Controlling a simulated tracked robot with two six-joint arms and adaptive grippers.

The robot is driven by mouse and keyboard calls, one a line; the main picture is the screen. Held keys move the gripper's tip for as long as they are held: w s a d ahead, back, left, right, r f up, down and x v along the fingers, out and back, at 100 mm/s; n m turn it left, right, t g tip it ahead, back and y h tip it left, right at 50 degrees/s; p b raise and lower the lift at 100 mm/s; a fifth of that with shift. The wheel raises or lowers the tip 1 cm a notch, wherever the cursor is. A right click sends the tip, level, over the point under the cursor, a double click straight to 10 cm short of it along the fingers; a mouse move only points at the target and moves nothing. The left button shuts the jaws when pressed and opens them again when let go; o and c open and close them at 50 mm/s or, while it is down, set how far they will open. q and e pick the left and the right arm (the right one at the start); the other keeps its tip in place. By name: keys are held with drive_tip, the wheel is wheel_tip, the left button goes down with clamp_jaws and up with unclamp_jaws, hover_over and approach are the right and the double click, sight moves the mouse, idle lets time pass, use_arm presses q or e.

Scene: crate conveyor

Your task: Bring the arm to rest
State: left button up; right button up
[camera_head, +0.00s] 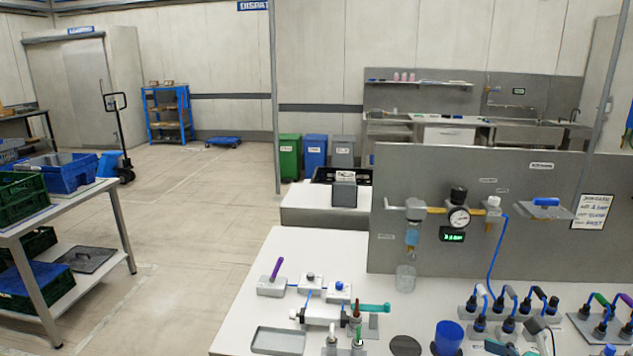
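Neither of my grippers shows in the head view, and no part of my arms can be made out. A white workbench (250,318) fills the lower right of the view. A grey panel (420,170) stands upright along its back, with a round gauge (459,217) and a small green-lit display (452,235) on it. Whether either gripper is open or shut is out of sight.
The bench holds a grey tray (278,341), a blue cup (448,338), a dark disc (405,346) and several blue-fitted connectors. A metal table with crates (68,172) stands at left. The floor (190,220) between is clear. Bins (315,152) stand behind.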

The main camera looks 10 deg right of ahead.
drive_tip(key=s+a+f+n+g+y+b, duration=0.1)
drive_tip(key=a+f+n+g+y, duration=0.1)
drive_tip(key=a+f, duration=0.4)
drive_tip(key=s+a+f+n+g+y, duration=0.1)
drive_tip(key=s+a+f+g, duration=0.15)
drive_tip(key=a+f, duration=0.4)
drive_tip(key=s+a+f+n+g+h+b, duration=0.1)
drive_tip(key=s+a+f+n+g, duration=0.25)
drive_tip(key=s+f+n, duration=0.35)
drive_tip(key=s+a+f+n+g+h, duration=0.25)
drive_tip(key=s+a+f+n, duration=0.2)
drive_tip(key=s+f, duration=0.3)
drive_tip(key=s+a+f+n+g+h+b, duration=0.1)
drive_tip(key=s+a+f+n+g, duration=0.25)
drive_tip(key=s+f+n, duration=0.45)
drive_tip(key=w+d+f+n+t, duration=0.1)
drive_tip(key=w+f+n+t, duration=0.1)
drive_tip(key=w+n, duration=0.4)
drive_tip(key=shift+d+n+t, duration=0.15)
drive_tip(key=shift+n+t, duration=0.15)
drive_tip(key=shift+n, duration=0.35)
